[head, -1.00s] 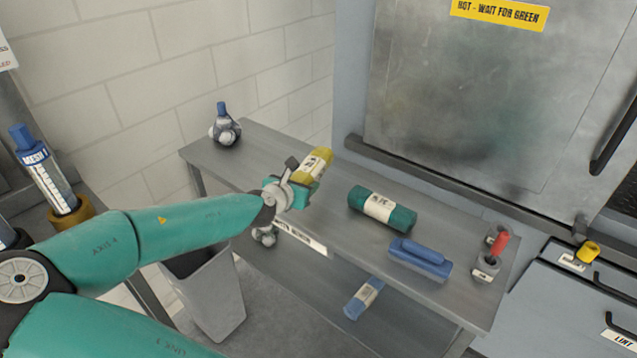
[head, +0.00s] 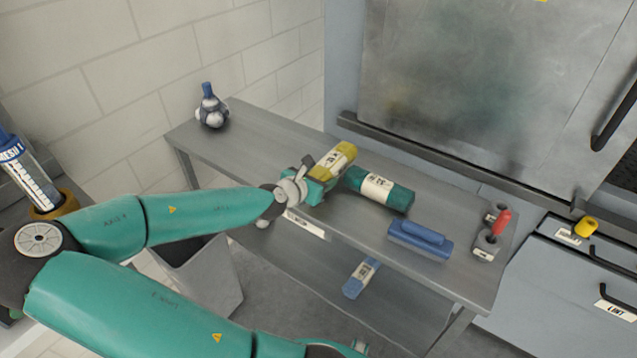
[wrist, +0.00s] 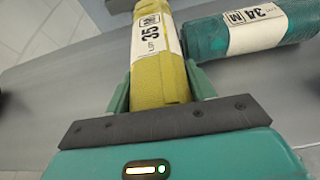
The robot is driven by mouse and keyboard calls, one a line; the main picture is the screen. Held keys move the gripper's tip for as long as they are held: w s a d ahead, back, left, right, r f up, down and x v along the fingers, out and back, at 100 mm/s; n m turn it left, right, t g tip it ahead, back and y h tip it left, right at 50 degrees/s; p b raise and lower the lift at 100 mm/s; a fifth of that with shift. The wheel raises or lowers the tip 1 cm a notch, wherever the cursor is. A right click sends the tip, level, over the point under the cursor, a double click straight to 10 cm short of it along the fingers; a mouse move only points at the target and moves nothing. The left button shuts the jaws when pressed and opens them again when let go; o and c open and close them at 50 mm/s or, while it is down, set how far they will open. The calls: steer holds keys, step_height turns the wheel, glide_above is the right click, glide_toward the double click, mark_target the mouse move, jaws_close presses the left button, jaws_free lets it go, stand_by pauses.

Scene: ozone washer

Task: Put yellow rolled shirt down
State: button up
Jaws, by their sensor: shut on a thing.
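The yellow rolled shirt (head: 338,157) has a white label band. It also fills the middle of the wrist view (wrist: 160,80), where the label reads 35. My gripper (head: 321,178) is shut on its near end, with one green finger on each side, as the wrist view (wrist: 158,95) shows. The shirt is over the grey table (head: 250,150), left of a green roll. I cannot tell whether the shirt touches the tabletop.
The green roll (head: 383,190), labelled 34, lies close to the right. A blue brush-like block (head: 420,240) and a red-handled tool (head: 501,222) are farther right. A bottle with white balls (head: 211,110) stands at the far left end. The tabletop between it and my gripper is clear.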

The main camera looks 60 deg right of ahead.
steer(key=shift+w+f, duration=0.15)
steer(key=shift+f, duration=1.15)
steer(key=shift+f, duration=0.1)
steer(key=o, duration=1.1)
steer(key=v, duration=1.2)
